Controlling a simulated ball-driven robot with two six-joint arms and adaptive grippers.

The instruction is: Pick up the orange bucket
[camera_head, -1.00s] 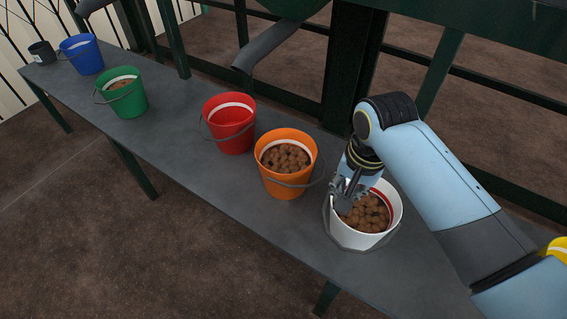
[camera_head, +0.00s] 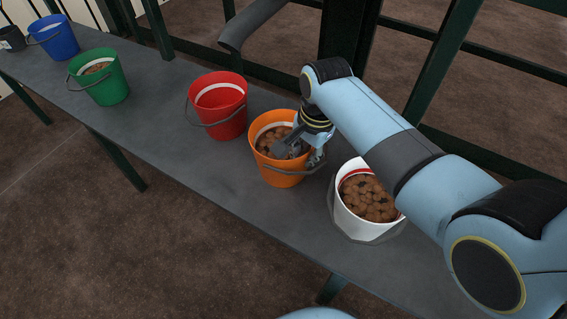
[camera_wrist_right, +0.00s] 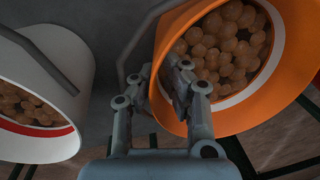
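The orange bucket (camera_head: 278,178) stands upright on the grey table, filled with round brown lumps (camera_wrist_right: 222,45). In the right wrist view the orange bucket (camera_wrist_right: 290,85) fills the right side. My right gripper (camera_head: 302,156) is at the bucket's right rim, pointing down. In the wrist view the right gripper (camera_wrist_right: 160,78) has its fingers apart, one over the inside of the rim and one outside it. The rim lies between them, and I see no clear grip on it. The bucket's grey handle hangs beside the rim. My left gripper is not in view.
A white bucket (camera_head: 352,212) with brown lumps stands close on the right. A red bucket (camera_head: 226,122) stands close on the left. Green (camera_head: 108,88) and blue (camera_head: 60,42) buckets are farther left on the table (camera_head: 160,120). Dark green posts rise behind.

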